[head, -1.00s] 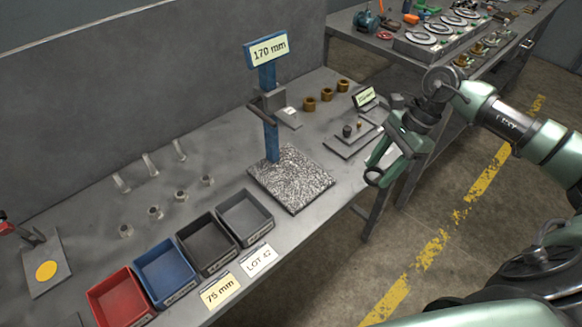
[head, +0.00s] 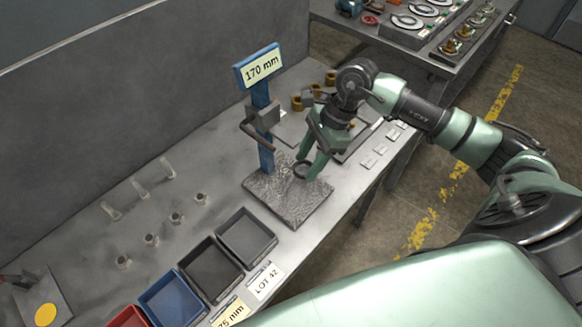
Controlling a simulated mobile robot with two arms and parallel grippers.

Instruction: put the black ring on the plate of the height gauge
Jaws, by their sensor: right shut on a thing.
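The height gauge has a blue post (head: 265,130) with a grey sliding head, a "170 mm" sign (head: 261,66) on top and a speckled grey plate (head: 290,208) at its foot. My right gripper (head: 308,170) is over the back right part of the plate, its green fingers pointing down. It is shut on the black ring (head: 301,173), a small dark loop at the fingertips. I cannot tell whether the ring touches the plate. The fingers hide part of the ring. My left gripper is out of view.
Black (head: 212,268), grey (head: 246,236), blue (head: 172,299) and red (head: 128,317) bins stand at the front. Brass bushings (head: 297,103) stand behind my right gripper. A second bench (head: 435,55) is at the back right.

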